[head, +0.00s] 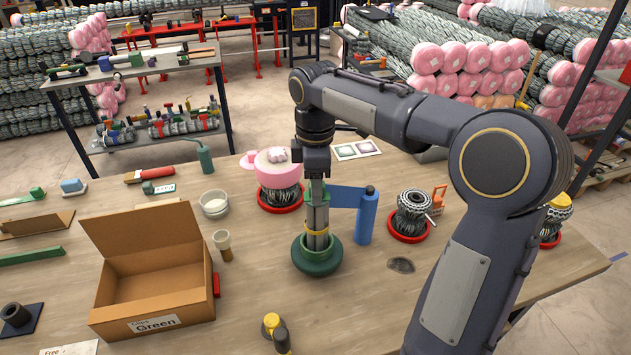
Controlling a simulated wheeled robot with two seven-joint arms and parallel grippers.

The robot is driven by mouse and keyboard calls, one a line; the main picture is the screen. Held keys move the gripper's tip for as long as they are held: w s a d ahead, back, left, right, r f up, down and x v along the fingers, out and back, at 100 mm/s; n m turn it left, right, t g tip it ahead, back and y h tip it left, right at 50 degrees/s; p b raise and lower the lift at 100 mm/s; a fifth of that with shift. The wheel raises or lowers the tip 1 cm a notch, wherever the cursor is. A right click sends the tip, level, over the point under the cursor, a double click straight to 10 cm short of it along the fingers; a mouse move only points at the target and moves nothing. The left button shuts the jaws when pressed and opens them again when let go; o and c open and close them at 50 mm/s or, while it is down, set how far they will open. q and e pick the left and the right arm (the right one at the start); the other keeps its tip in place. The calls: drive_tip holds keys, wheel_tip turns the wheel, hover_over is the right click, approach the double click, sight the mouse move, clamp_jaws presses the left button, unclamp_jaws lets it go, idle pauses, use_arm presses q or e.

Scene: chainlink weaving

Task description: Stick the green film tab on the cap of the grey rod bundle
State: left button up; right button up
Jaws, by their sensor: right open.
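The grey rod bundle (317,217) stands upright in a round green base (317,258) on the table, with a yellow band low around it. My right gripper (316,180) points straight down at the top of the bundle and is open. It hides the bundle's top, so I cannot see the cap or tell whether the fingers touch it. A cardboard box (118,288) with a label reading "Green" stands open at the left. My left gripper is not in view.
A blue roll (367,218) stands right of the bundle, with a blue sheet (345,196) reaching toward it. A pink-capped coil (278,180) in a red base is behind left; another coil (411,215) is at right. A yellow-and-black tool (274,328) lies at the front.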

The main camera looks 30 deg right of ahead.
wheel_tip(320, 180, up, 8)
drive_tip(key=shift+f, duration=0.1)
idle(0.4)
drive_tip(key=s+a+f+m+t+y, duration=0.1)
drive_tip(key=s+a+f+m+t, duration=0.1)
drive_tip(key=s+f+m, duration=0.2)
drive_tip(key=s+a+f+m+t+y, duration=0.1)
drive_tip(key=s+f+m, duration=0.4)
drive_tip(key=s, duration=0.6)
drive_tip(key=s+a+f+m+t+y, duration=0.1)
drive_tip(key=s+a+f+m+t, duration=0.1)
drive_tip(key=s+a+f+m, duration=0.2)
drive_tip(key=s+m, duration=0.1)
drive_tip(key=s, duration=0.2)
drive_tip(key=shift+s+f+m+t+y, duration=0.15)
drive_tip(key=shift+f+m+t+y, duration=0.15)
drive_tip(key=shift+y, duration=0.1)
